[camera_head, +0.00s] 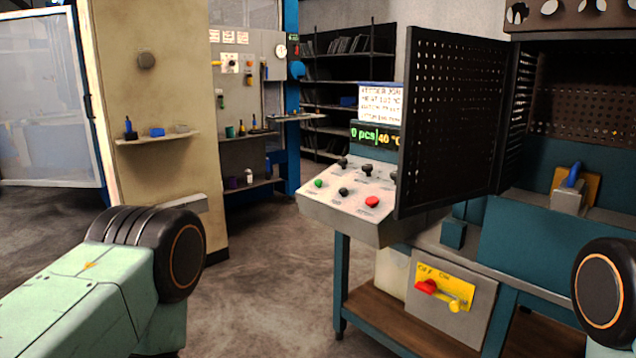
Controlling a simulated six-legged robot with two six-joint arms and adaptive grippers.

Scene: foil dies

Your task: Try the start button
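A sloped grey control panel (345,215) stands at the front left corner of the machine. It carries a green button (318,183), a black button (343,192) and a red button (372,202), with several black knobs behind them. The green button looks like the start button, but its label is too small to read. A display (375,135) above the panel shows "0 pcs" and "40 °C". Neither gripper shows; only links of my arms are visible at the lower left and right edges. Nothing of mine touches the panel.
A black perforated guard door (450,120) stands open just right of the panel, hiding part of it. Below is a red and yellow switch (440,292) marked OFF and ON. A beige pillar (150,90) stands left. The floor (265,285) between pillar and machine is clear.

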